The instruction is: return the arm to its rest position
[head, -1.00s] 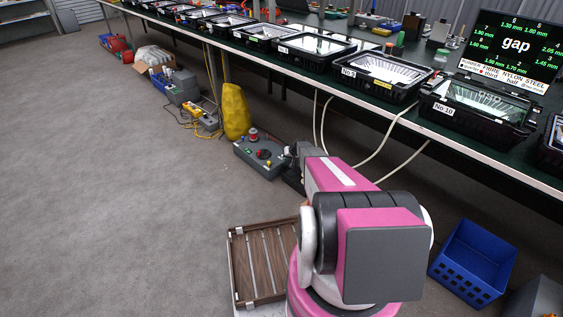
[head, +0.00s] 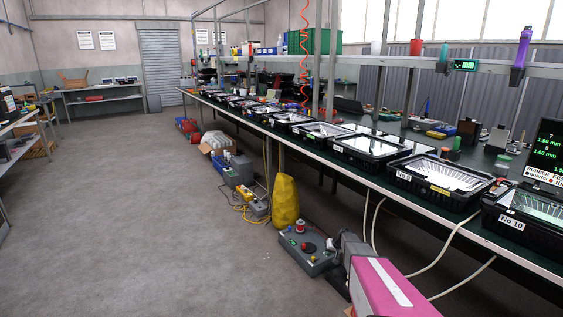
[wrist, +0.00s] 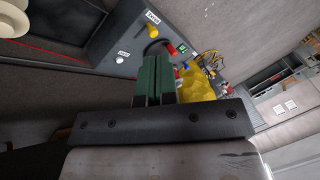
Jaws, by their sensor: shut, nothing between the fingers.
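My arm (head: 390,288), pink with a white stripe, shows at the bottom of the head view and reaches low, in front of the bench. Its dark end is close to a grey control box on the floor; the fingertips cannot be made out there. In the wrist view my gripper (wrist: 155,80) has its two green fingers together with nothing between them. The grey control box (wrist: 125,42), with a yellow knob and white labels, shows beyond the fingers. I cannot tell the exact gap between them.
The control box (head: 304,262) and a yellow sack (head: 286,202) stand on the floor by the bench. The floor at left is clear.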

